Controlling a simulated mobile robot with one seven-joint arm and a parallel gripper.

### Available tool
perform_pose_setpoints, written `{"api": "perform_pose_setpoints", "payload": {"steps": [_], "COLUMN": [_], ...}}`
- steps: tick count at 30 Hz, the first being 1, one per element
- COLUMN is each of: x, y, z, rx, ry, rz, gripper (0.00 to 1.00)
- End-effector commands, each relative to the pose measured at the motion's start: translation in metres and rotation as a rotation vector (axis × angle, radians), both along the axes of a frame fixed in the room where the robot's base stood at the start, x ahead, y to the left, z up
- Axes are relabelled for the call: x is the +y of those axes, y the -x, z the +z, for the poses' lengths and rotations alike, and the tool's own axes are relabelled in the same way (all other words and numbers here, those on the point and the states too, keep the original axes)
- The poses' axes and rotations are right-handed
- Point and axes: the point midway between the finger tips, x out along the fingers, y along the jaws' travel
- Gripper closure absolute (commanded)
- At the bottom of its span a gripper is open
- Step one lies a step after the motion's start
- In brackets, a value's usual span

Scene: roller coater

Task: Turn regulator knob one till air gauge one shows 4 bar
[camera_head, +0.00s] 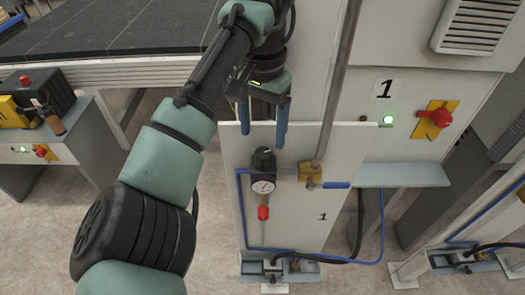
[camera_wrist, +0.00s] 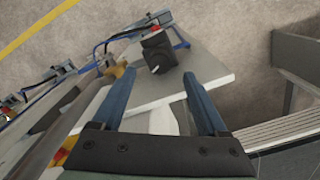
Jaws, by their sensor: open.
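Regulator knob one (camera_head: 264,155) is the black cap on top of the regulator, on the white panel marked 1. Air gauge one (camera_head: 263,187) is the small round white dial just below it; its reading is too small to tell. My gripper (camera_head: 264,140) points down with two blue fingers, open and empty, just above the knob in the picture. In the wrist view, the black knob (camera_wrist: 157,46) shows beyond the fingertips of my gripper (camera_wrist: 158,75), roughly between them and apart from them. The gauge dial is not clearly seen in the wrist view.
The white panel (camera_head: 300,222) carries a blue hose, a red-tipped part (camera_head: 263,213) under the gauge and a yellow-brown valve (camera_head: 309,172) on a vertical pipe. A red switch (camera_head: 440,117) and a green lamp (camera_head: 388,120) are at right. A dark-topped table (camera_head: 110,30) stands behind.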

Motion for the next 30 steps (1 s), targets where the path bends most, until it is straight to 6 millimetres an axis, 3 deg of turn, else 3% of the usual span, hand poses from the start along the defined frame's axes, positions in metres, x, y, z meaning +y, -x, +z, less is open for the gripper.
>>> {"api": "perform_pose_setpoints", "payload": {"steps": [2, 12, 23, 30], "x": [-0.001, 0.0, 0.0, 0.0], "y": [0.001, 0.0, 0.0, 0.0], "z": [-0.019, -0.063, -0.07, -0.07], "rx": [0.003, 0.0, -0.001, -0.001], "ry": [0.004, -0.001, 0.0, 0.0], "rz": [-0.002, -0.001, -0.001, -0.001], "gripper": [0.24, 0.24, 0.24, 0.63]}}
